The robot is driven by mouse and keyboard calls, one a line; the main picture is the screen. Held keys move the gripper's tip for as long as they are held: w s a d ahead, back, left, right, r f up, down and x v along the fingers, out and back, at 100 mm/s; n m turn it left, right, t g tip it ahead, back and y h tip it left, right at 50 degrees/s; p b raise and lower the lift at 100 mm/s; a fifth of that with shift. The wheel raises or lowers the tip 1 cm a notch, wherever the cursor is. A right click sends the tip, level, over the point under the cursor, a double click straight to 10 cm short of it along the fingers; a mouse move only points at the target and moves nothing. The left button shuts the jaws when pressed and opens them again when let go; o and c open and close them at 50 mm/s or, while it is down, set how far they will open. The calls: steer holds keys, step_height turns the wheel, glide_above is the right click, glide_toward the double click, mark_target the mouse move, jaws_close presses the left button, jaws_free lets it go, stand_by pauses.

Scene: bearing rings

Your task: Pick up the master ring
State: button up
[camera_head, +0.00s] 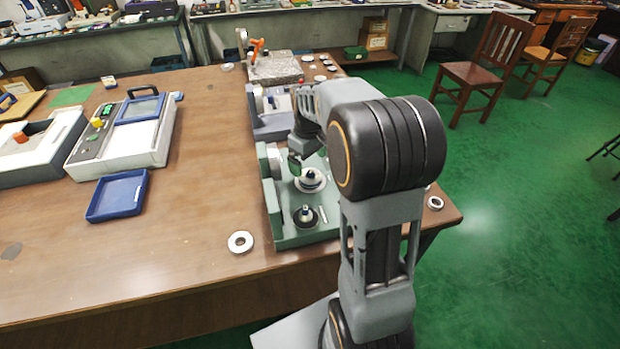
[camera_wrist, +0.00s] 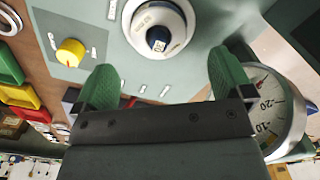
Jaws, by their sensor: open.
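A green gauge fixture (camera_head: 290,239) stands near the table's right edge. A pale ring (camera_head: 310,185) sits around a dark-tipped post on it; the ring (camera_wrist: 137,22) and post (camera_wrist: 158,39) also show at the top of the wrist view. I cannot tell whether this is the master ring. My gripper (camera_wrist: 163,80) is open, with green fingertips spread apart and nothing between them. The ring and post lie beyond the fingertips in that view. In the head view, my arm partly hides the gripper (camera_head: 295,165), which is close to the pale ring.
A dial gauge (camera_wrist: 270,105) stands close beside the right finger, and a yellow knob (camera_wrist: 70,52) lies left. A dark round part (camera_head: 305,217) sits on the fixture. Loose rings lie on the table (camera_head: 240,242) and near its right corner (camera_head: 435,203). A blue tray (camera_head: 118,195) lies left.

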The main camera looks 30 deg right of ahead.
mark_target(309, 170)
steer(key=shift+s+f, duration=0.1)
steer(key=shift+f, duration=2.6)
steer(key=shift+c, duration=0.4)
steer(key=shift+r, duration=0.1)
steer(key=c, duration=1.3)
